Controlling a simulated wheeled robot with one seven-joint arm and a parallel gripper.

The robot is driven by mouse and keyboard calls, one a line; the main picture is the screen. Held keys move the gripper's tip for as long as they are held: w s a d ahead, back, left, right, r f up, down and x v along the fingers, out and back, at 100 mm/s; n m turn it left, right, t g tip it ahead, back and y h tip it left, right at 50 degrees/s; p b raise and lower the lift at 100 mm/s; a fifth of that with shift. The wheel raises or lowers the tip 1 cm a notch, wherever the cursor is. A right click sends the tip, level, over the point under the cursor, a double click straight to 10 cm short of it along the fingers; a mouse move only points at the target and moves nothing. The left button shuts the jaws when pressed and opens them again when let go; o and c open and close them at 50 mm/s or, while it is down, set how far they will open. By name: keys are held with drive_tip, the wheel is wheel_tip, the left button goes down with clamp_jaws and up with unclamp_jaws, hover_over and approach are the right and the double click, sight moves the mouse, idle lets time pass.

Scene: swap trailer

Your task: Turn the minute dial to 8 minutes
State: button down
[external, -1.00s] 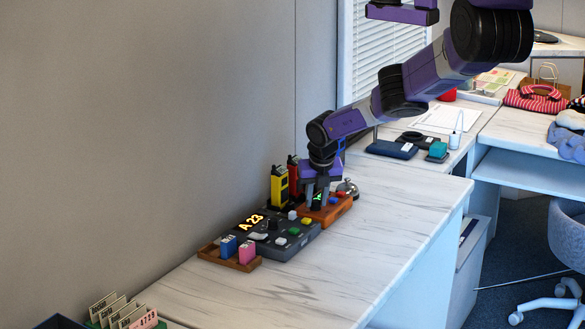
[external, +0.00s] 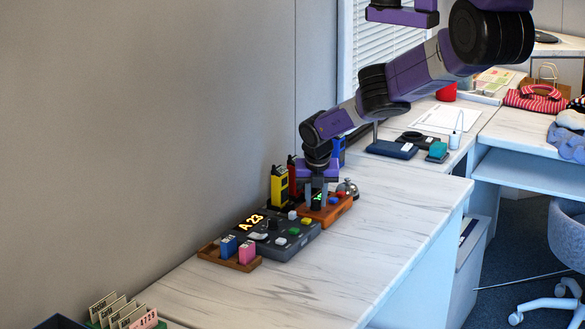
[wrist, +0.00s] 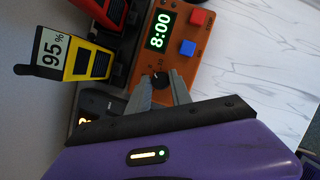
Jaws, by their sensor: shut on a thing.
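The orange timer box (external: 340,210) stands on the counter; in the wrist view its wooden-orange face (wrist: 211,57) shows a green display (wrist: 160,30) reading 8:00. A black minute dial (wrist: 160,79) sits below the display. My gripper (wrist: 162,82) is shut on the dial, one finger on each side of it. In the external view my gripper (external: 317,203) points straight down at the box, and its fingers hide the dial there.
A red button (wrist: 198,18) and a blue button (wrist: 187,48) are on the box. A yellow radio (external: 279,187) and a red one stand behind. The front counter is clear.

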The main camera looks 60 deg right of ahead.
idle(0.4)
drive_tip(key=c, duration=1.2)
unclamp_jaws()
drive_tip(key=shift+n, duration=0.3)
